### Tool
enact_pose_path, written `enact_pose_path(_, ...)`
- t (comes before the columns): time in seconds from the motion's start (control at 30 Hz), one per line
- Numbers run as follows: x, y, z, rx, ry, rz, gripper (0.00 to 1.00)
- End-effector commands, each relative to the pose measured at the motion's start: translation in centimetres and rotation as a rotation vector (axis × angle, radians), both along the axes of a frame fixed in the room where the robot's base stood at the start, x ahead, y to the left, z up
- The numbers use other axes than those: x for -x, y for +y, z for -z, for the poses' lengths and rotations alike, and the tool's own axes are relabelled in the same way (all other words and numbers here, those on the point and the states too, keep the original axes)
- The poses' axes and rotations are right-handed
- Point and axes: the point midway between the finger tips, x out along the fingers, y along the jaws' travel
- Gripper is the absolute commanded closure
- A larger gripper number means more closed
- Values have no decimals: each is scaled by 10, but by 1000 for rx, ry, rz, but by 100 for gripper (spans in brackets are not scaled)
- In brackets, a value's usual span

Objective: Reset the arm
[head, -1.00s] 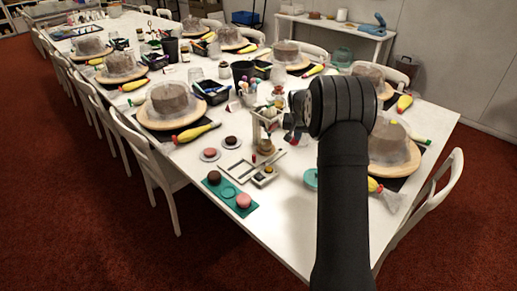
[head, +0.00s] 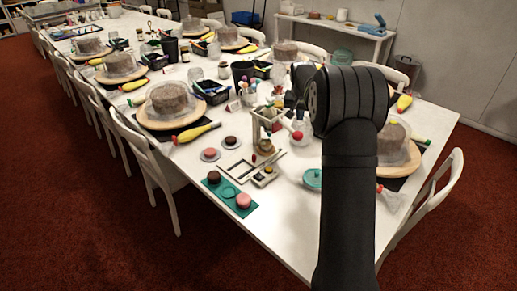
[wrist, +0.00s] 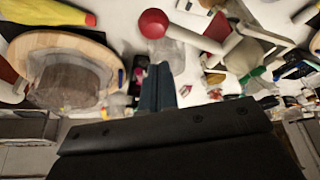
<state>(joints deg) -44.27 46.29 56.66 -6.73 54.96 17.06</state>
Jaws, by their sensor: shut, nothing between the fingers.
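My arm (head: 350,190) reaches up from the bottom of the head view over the near right part of the table. Its wrist hides much of my gripper there, with only a dark part (head: 299,82) showing to the left of it. In the wrist view my gripper (wrist: 158,72) shows as two dark blue-grey fingers side by side, shut and empty. They point out over the table toward a clear container. A red ball (wrist: 153,23) on a white stem shows just beyond the fingers.
The long white table (head: 225,225) is crowded. A small stand (head: 266,130) is left of my arm, and a teal-lidded pot (head: 312,178) sits close beside it. Covered cakes on turntables (head: 172,122) line both sides. The near table corner is clear.

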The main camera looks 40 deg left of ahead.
Motion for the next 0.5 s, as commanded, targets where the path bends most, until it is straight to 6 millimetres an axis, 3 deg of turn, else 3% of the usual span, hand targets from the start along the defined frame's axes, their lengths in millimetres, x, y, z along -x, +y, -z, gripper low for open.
enact_pose_path(0.17,0,0,8,2,1,0,100)
enact_pose_path(0.5,0,0,48,1,0,0,100)
